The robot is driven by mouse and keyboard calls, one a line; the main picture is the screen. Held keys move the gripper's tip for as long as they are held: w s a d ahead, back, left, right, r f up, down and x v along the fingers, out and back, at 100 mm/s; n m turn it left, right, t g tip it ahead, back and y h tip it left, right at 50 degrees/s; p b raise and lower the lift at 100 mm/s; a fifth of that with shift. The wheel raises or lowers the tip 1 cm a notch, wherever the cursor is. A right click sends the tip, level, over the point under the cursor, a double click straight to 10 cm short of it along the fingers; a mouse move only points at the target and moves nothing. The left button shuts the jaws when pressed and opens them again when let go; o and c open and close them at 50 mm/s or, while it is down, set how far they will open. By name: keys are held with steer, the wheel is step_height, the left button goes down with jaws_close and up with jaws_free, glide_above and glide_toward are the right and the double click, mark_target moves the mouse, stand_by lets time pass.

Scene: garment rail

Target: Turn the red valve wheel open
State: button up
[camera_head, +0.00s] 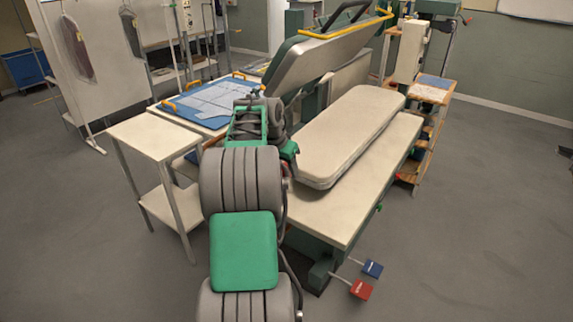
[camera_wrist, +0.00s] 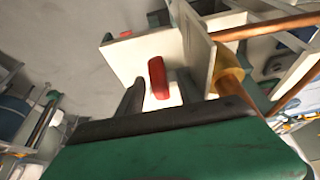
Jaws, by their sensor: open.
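A red, rounded piece (camera_wrist: 157,77), which looks like the valve wheel seen nearly edge-on, stands in front of a pale panel in the wrist view. My gripper (camera_wrist: 160,80) is open, with one dark finger to the left of the red piece and one to its right. The red piece appears between the fingertips; I cannot tell whether either finger touches it. In the head view my arm reaches away over the pressing table, and its links hide the gripper's fingers and the wheel.
The pressing table (camera_head: 335,215) bears a long padded board (camera_head: 350,130) beside my arm, under a raised press head (camera_head: 325,50). A white side table (camera_head: 155,135) stands left. A copper-coloured pipe (camera_wrist: 268,28) runs right of my gripper.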

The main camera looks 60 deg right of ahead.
steer(key=shift+d+f, duration=0.15)
steer(key=shift+f, duration=0.4)
steer(key=shift+c, duration=0.5)
jaws_close()
